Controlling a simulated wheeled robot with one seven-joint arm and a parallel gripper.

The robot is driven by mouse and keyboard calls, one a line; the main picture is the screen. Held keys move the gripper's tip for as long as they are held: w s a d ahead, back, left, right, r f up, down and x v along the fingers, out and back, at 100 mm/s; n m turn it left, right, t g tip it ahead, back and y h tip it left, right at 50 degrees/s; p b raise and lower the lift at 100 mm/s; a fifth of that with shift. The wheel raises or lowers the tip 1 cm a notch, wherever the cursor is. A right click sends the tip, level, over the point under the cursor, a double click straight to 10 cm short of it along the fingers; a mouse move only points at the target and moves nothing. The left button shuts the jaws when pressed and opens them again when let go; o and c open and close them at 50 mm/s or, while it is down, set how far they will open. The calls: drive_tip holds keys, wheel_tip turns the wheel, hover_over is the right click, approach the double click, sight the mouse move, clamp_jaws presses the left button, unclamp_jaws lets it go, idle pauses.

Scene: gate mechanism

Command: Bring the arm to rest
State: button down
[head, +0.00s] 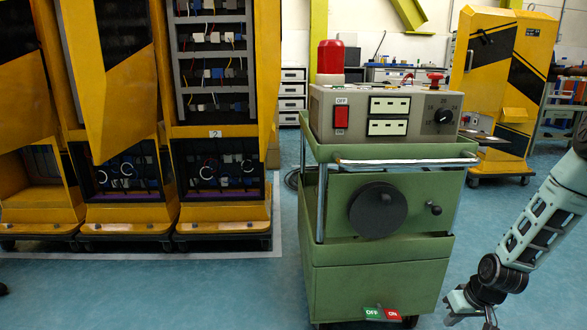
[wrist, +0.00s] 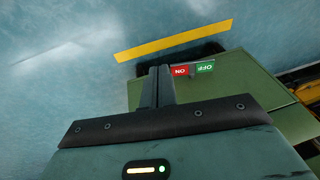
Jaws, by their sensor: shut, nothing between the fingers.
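My arm reaches in from the right edge in the head view, bent downward. My gripper (head: 490,322) hangs low at the bottom right, beside the green cart (head: 380,275) and apart from it in that view. Its fingertips are cut off by the bottom edge there. In the wrist view my gripper (wrist: 160,75) shows its fingers together and empty, with the cart's edge and the floor beyond them.
The cart carries a control box (head: 385,115) with a red lamp (head: 331,57), a dark handwheel (head: 377,210) and a low OFF/ON pedal (head: 382,314). Yellow cabinets (head: 215,120) stand at the left, another (head: 505,85) at the back right. Blue floor (head: 240,290) is open left of the cart.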

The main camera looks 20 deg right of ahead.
drive_tip(key=w+a+r+n+g, duration=0.1)
drive_tip(key=a+r+n, duration=0.2)
drive_tip(key=a+r, duration=0.7)
drive_tip(key=w+a+r+n+g, duration=0.15)
drive_tip(key=a+r, duration=0.45)
drive_tip(key=a, duration=0.8)
drive_tip(key=s+a+r+n, duration=0.3)
drive_tip(key=s+a+r, duration=0.3)
drive_tip(key=s+a, duration=0.35)
drive_tip(key=s+a+r+n, duration=0.3)
drive_tip(key=s+a+r, duration=0.3)
drive_tip(key=s+a, duration=0.4)
wheel_tip(320, 180, up, 37)
drive_tip(key=d+p, duration=0.1)
drive_tip(key=p, duration=3.6)
drive_tip(key=shift+s+d+f+g+h, duration=0.15)
drive_tip(key=shift+s+d+g+h, duration=0.05)
drive_tip(key=shift+d+g+h, duration=0.2)
